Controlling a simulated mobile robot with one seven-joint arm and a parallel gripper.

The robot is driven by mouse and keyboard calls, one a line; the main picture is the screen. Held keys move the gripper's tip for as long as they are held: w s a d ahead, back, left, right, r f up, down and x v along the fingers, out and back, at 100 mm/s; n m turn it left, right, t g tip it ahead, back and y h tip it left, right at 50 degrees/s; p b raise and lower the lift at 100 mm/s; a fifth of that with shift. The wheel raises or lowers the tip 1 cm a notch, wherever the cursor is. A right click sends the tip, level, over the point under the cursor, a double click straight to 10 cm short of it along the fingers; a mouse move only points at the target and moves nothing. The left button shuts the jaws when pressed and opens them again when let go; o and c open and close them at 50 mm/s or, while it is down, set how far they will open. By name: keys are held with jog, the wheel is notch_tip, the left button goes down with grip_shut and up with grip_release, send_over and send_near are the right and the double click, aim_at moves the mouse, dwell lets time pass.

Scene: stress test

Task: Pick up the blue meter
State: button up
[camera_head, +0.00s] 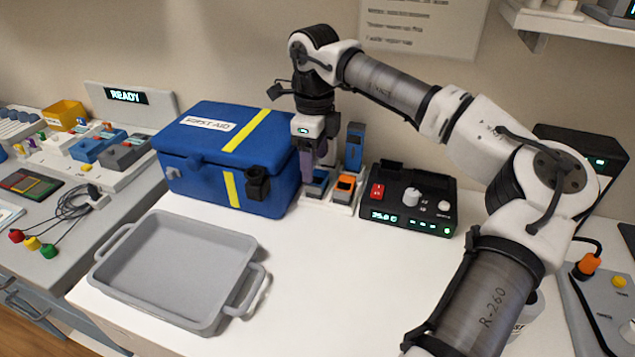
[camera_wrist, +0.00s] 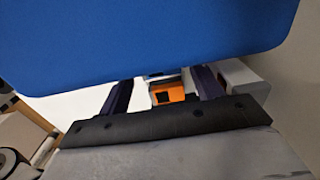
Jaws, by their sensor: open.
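I cannot tell which blue device is the meter. In the wrist view the open fingers (camera_wrist: 165,84) frame the orange device (camera_wrist: 168,93). A large blue surface (camera_wrist: 160,35) fills the top of that view; I cannot tell for certain what it is. Contact between fingers and device is not visible.
A blue first-aid box (camera_head: 215,165) stands close left of my gripper. A black control box (camera_head: 408,210) with knobs stands to the right of the holder. An empty grey tray (camera_head: 180,260) lies in front left. The white table (camera_head: 340,285) is clear in front.

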aim_at(315, 178)
notch_tip(315, 178, down, 4)
jog(key=shift+s+f+p, duration=0.1)
jog(key=shift+s+p, duration=0.05)
jog(key=shift+p, duration=0.15)
jog(key=c, duration=0.8)
jog(key=shift+o, duration=0.2)
